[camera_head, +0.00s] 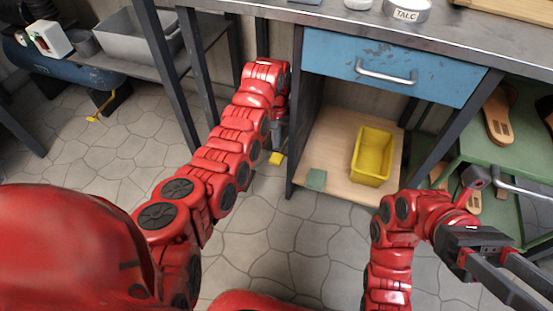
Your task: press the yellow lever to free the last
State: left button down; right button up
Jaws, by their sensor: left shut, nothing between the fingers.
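A small yellow piece (277,158), which looks like the end of the yellow lever, shows low by the floor, just left of the cabinet's front post. The rest of it is hidden behind my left arm. My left gripper (279,141) points down right above this yellow piece, shut and empty. Its fingers are mostly hidden, and I cannot tell if they touch the yellow. My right gripper (516,279) is at the lower right, its two fingers apart with nothing between them. I cannot make out a last.
A workbench with a blue drawer (388,66) stands over a wooden shelf holding a yellow bin (372,156) and a green block (316,180). A green rack with sandals (499,115) is at right. A blue tank (60,72) and another yellow piece (99,106) are at left.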

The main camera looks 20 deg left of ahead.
aim_at(276, 157)
pick_arm(q)
jog(key=shift+f+b, duration=0.55)
jog(key=shift+f, duration=0.3)
notch_tip(276, 157, down, 2)
jog(key=shift+s+b, duration=0.15)
jog(key=shift+b, duration=0.65)
jog(key=shift+f, duration=0.15)
pick_arm(e)
jog(key=s+d+f+n+t+h, duration=0.2)
jog(key=s+d+f+t, duration=0.4)
jog(key=t, duration=0.5)
jog(key=shift+s+d+n+h, duration=0.3)
jog(key=shift+s+d+n, duration=0.45)
jog(key=shift+d, duration=0.6)
jog(key=shift+r, duration=0.1)
